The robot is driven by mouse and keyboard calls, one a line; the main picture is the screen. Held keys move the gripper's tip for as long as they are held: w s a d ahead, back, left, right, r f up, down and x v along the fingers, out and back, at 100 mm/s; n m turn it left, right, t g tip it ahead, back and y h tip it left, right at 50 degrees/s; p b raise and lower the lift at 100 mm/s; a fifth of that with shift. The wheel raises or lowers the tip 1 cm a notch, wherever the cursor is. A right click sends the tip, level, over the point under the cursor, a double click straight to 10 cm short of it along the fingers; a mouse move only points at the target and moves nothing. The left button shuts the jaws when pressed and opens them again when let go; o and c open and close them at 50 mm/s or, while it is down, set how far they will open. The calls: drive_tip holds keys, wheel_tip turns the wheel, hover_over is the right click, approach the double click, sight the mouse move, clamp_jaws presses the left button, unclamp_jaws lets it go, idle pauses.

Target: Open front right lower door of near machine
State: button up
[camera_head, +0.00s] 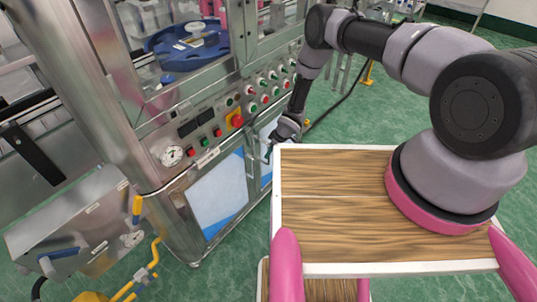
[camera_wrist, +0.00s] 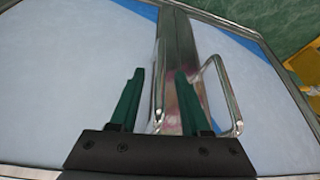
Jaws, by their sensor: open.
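The near machine (camera_head: 120,95) is a metal cabinet with a control panel. Its lower front has a left door (camera_head: 218,195) and a narrower-looking right door (camera_head: 268,150), both white and blue in metal frames. My gripper (camera_head: 271,152) is at the right door, small and partly dark in the head view. In the wrist view my gripper (camera_wrist: 160,74) is open, its green fingers pointing at the metal strip between two panels. A looped metal handle (camera_wrist: 236,100) stands beside the right finger. Another handle bar (camera_wrist: 159,95) shows between the fingers. Contact cannot be told.
Buttons and a red emergency knob (camera_head: 236,119) sit on the panel above the doors. My wooden-topped base stands close to the machine front. A grey box with a blue lever (camera_head: 60,249) and yellow pipes (camera_head: 142,276) are at lower left. Green floor lies open to the right.

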drive_tip(key=shift+x, duration=1.3)
clamp_jaws()
idle(0.5)
